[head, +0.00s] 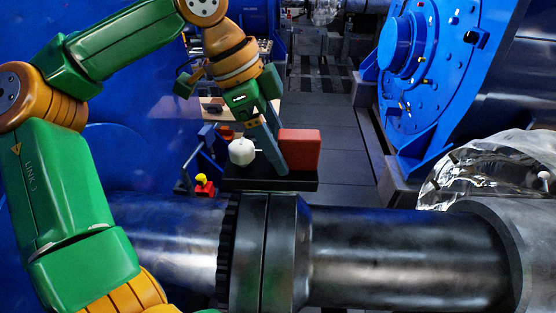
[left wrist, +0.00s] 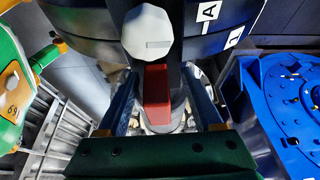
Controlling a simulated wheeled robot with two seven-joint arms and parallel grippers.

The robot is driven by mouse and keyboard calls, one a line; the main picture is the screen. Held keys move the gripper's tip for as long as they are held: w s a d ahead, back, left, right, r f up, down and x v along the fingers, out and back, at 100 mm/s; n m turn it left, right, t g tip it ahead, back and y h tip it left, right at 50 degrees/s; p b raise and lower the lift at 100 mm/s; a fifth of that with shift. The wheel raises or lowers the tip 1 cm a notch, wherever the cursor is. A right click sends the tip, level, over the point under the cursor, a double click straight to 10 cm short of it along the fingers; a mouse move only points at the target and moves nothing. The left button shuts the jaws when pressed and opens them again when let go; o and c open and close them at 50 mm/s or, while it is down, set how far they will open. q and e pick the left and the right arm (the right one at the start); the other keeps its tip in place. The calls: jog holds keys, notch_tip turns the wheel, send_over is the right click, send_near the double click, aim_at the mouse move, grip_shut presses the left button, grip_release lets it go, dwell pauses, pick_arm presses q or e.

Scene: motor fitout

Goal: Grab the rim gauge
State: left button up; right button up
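A white faceted knob-like piece with a short stem (head: 241,151) and a red block (head: 302,148) stand on a small black shelf (head: 300,184) behind the shaft coupling. The white piece looks most like the rim gauge, but I cannot be sure. My left gripper (head: 278,165) points down between them, in front of the red block's left side. In the left wrist view its fingers (left wrist: 160,78) are spread, with the red block (left wrist: 157,95) in line between them and gaps on both sides. The white piece (left wrist: 152,36) shows beyond the fingertips. My right gripper is out of view.
A large metal shaft (head: 400,255) with a dark flange (head: 270,250) crosses the foreground. A small red and yellow figure (head: 204,187) is left of the shelf. A blue machine (head: 425,75) and clear wrapping (head: 475,165) stand right. The floor between is open.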

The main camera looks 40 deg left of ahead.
pick_arm(q)
jog(key=shift+s+d+r, duration=0.1)
jog(key=shift+s+d, duration=0.15)
grip_shut()
jog(key=shift+w+a, duration=0.1)
dwell(0.8)
